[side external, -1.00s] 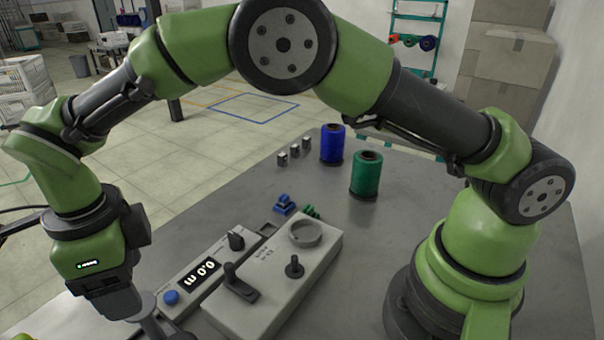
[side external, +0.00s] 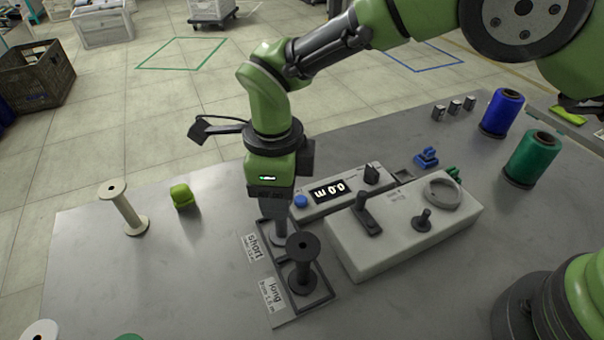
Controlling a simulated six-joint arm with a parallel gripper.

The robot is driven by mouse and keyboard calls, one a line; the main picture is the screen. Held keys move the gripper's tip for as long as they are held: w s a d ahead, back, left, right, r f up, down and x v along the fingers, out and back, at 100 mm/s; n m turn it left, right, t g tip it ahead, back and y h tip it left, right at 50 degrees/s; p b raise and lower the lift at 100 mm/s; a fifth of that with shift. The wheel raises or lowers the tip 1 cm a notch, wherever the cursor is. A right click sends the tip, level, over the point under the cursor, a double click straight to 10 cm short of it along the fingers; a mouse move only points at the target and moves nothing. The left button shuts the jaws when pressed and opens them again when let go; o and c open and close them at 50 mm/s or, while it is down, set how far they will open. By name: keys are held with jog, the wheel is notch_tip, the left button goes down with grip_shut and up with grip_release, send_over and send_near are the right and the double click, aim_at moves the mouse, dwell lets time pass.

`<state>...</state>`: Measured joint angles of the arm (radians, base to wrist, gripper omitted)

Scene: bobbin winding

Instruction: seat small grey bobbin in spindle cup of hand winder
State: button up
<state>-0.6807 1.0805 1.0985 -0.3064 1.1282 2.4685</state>
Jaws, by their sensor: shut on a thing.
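My gripper (side external: 273,205) points down over the "short" compartment of the two-part tray (side external: 328,297). Its jaws are shut on the small grey bobbin (side external: 279,238), upright and partly hidden by the jaws and by the dark bobbin in front. I cannot tell whether its base still touches the tray floor. The hand winder (side external: 370,262) is a pale grey box to the right. On its top are a round cup (side external: 443,191), a black post with a knob (side external: 422,221) and a black lever (side external: 366,213). The cup looks empty.
A taller dark bobbin (side external: 302,265) stands in the "long" compartment, close to my gripper. The meter box (side external: 333,192) reads 0.0 m behind. A cream spool (side external: 123,210) and a yellow-green object (side external: 184,197) stand left. Blue (side external: 502,112) and green (side external: 532,158) thread spools stand right.

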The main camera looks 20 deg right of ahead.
jog(key=shift+r, duration=2.5)
jog(key=shift+w+d+r, duration=0.1)
jog(key=shift+d, duration=0.15)
jog(key=d+r+m, duration=0.2)
jog(key=d, duration=0.6)
jog(key=d+r+m, duration=0.1)
jog(key=d+r, duration=0.2)
jog(key=d, duration=0.4)
jog(key=s+d+m, duration=0.3)
jog(key=s+d, duration=0.4)
jog(key=d, duration=0.5)
jog(key=shift+s+a+f, duration=0.1)
jog(key=shift+a+f, duration=0.05)
jog(key=shift+f, duration=0.7)
jog(key=shift+a+f, duration=0.15)
jog(key=shift+f, duration=0.7)
jog(key=shift+f, duration=0.45)
